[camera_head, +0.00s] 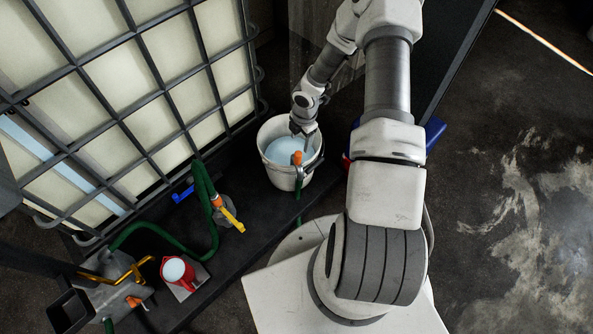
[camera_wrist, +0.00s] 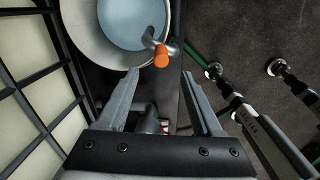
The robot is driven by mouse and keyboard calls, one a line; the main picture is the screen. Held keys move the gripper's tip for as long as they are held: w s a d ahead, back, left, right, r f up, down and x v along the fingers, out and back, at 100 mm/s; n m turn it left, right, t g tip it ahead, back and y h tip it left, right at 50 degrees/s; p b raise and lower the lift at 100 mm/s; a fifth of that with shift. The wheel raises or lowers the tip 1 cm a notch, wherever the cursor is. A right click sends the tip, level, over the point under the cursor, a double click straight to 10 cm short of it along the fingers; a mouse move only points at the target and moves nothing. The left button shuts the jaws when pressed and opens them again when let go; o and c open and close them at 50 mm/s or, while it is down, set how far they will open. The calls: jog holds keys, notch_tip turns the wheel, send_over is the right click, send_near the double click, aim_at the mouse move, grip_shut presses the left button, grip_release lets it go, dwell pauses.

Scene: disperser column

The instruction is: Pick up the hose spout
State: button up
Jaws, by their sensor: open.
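The hose spout (camera_head: 299,171) is a bent grey metal pipe with an orange end (camera_head: 297,157). It hangs over the near rim of a white bucket (camera_head: 277,177), with green hose below it. In the wrist view the spout's grey bend (camera_wrist: 149,39) shows over the bucket rim, and its orange part lies just beyond my fingertips, roughly centred between them. My gripper (camera_head: 303,128) is above the far side of the bucket in the head view. The wrist view shows its two fingers (camera_wrist: 160,74) spread apart with nothing between them.
Pale blue liquid (camera_head: 284,149) fills the bucket. A caged tank (camera_head: 120,90) stands at left.

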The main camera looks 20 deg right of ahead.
aim_at(299, 152)
jog(key=f, duration=0.2)
jog(key=f+b, duration=0.1)
jog(key=f, duration=0.1)
jog(key=f+b, duration=0.1)
jog(key=f, duration=0.2)
jog(key=shift+w, duration=0.35)
notch_tip(299, 152, down, 5)
jog(key=shift+w+a+b, duration=0.1)
jog(key=shift+b, duration=1)
grip_shut()
jog(key=shift+w+r, duration=0.1)
